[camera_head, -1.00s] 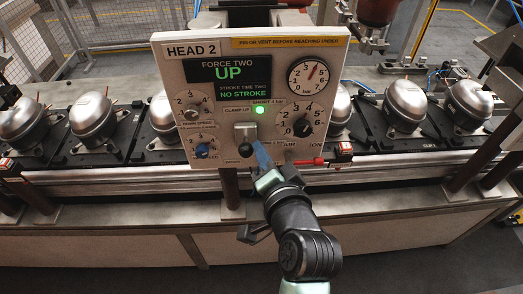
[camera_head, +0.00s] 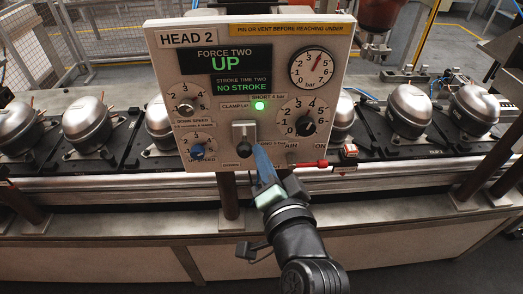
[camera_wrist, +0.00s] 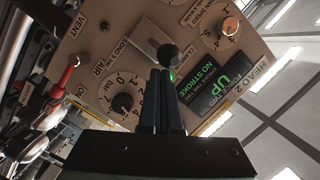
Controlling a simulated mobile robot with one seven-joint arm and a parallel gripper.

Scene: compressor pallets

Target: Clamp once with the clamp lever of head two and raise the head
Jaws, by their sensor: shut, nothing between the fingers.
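The head two panel (camera_head: 338,75) is a beige box. Its screen (camera_head: 226,69) reads FORCE TWO UP and STROKE TIME TWO NO STROKE. A green lamp (camera_head: 259,106) beside the CLAMP UP label is lit. The clamp lever has a black ball knob (camera_head: 245,149) in front of a pale plate at the panel's lower middle. My gripper (camera_head: 258,147) is shut and empty, its tips close beside the knob on the right. In the wrist view the knob (camera_wrist: 168,57) stands just beyond the shut fingertips (camera_wrist: 160,72); I cannot tell whether they touch.
A pressure gauge (camera_head: 318,68), a black dial (camera_head: 305,126) and a blue knob (camera_head: 197,152) sit on the panel. A red air handle (camera_head: 319,163) sticks out at its lower right. Compressors (camera_head: 408,109) stand on pallets along the conveyor behind.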

